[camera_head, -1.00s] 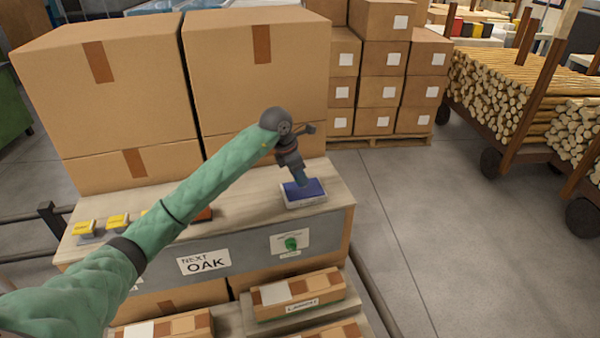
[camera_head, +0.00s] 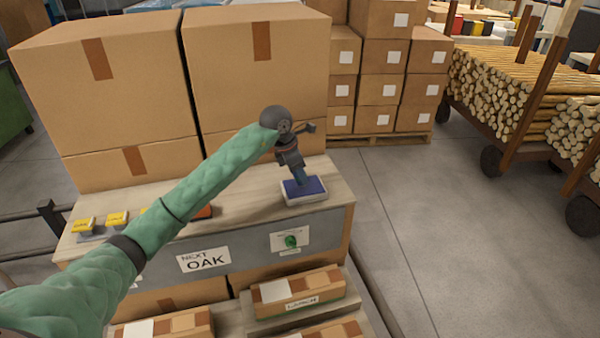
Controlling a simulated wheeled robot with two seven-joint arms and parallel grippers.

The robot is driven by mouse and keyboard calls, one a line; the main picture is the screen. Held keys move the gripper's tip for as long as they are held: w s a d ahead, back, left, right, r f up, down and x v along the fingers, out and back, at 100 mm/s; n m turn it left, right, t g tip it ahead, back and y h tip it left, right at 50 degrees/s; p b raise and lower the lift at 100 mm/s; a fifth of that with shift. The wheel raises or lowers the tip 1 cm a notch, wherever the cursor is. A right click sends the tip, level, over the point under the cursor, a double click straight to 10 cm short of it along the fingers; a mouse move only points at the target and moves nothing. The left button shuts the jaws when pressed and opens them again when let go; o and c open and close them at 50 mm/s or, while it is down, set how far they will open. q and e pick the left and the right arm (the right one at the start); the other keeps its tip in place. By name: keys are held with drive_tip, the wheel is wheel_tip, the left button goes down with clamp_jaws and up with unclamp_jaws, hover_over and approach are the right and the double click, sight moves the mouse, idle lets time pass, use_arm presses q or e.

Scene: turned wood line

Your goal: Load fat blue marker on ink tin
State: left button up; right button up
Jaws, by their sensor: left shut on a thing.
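The ink tin (camera_head: 316,197) is a shallow pale tray with a dark blue pad, on the right end of the wooden worktop. My left gripper (camera_head: 297,170) is directly over it, tilted, pointing down. It is shut on a short blue-teal piece, which looks like the fat blue marker (camera_head: 300,178). The marker's lower end meets the blue pad in the picture; I cannot tell whether it presses on it or hovers just above. The gripper hides the marker's upper part. My right gripper is not in view.
Large cardboard boxes (camera_head: 255,75) stand close behind the worktop (camera_head: 240,188). Yellow-topped stamps (camera_head: 117,219) sit at its left end, and a reddish item (camera_head: 204,212) lies partly behind my left arm. A green knob (camera_head: 291,241) is on the front panel.

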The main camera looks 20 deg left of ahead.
use_arm(q)
drive_tip(key=shift+f, duration=0.3)
idle(0.4)
drive_tip(key=shift+f+b, duration=0.15)
drive_tip(key=shift+b, duration=0.55)
idle(1.8)
drive_tip(key=shift+r+p, duration=0.6)
drive_tip(key=shift+r, duration=3)
